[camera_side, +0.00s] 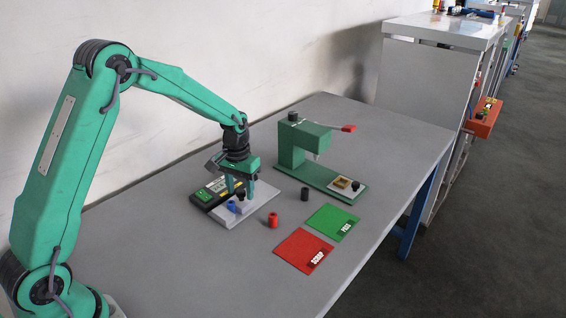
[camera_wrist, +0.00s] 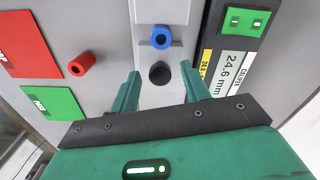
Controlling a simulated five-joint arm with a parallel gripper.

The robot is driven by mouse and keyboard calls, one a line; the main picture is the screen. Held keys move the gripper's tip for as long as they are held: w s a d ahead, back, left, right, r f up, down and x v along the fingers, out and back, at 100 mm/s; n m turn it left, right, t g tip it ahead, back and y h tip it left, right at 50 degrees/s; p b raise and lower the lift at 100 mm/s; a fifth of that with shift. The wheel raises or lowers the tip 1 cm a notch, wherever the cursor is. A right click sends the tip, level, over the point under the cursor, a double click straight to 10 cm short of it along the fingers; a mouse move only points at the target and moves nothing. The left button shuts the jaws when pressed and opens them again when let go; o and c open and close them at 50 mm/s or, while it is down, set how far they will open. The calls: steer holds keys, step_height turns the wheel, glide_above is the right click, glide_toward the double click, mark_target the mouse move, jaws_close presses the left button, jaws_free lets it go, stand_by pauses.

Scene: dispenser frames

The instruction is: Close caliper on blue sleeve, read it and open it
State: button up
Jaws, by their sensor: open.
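The blue sleeve (camera_side: 232,206) stands on the light grey caliper plate (camera_side: 257,208). In the wrist view the blue sleeve (camera_wrist: 161,38) sits at a grey block, just beyond a round black knob (camera_wrist: 159,73). My gripper (camera_wrist: 160,71) is open, with one finger on each side of the knob; I cannot tell if they touch it. In the side view my gripper (camera_side: 240,192) is low over the plate, right beside the sleeve. The caliper's display (camera_wrist: 232,76) reads 24.6 mm. Whether the jaw touches the sleeve is unclear.
A red sleeve (camera_side: 272,220) and a black sleeve (camera_side: 304,194) stand on the table. A red mat (camera_side: 298,248) and a green mat (camera_side: 333,219) lie to the right. A green press (camera_side: 303,142) with a red-tipped lever stands behind. The front left table is clear.

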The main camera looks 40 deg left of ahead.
mark_target(240, 193)
step_height(240, 193, up, 8)
steer(key=shift+f, duration=0.25)
steer(key=shift+r, duration=0.1)
stand_by(0.4)
steer(key=shift+s+d+r, duration=0.1)
steer(key=shift+s+r, duration=0.05)
steer(key=shift+r, duration=0.05)
steer(key=s+d+r+m+t, duration=0.1)
steer(key=s+r, duration=0.5)
steer(key=s, duration=0.6)
steer(key=s+d+r+m+t, duration=0.1)
steer(key=s+d+r+t, duration=0.3)
steer(key=s+r, duration=0.3)
steer(key=s, duration=0.5)
steer(key=shift+s+d+m, duration=0.25)
steer(key=shift+d+m, duration=0.05)
steer(key=shift+m, duration=0.1)
steer(key=shift+s+d+f+t, duration=0.1)
steer(key=shift+s+f+t, duration=0.2)
steer(key=shift+s, duration=0.35)
steer(key=shift+c, duration=0.3)
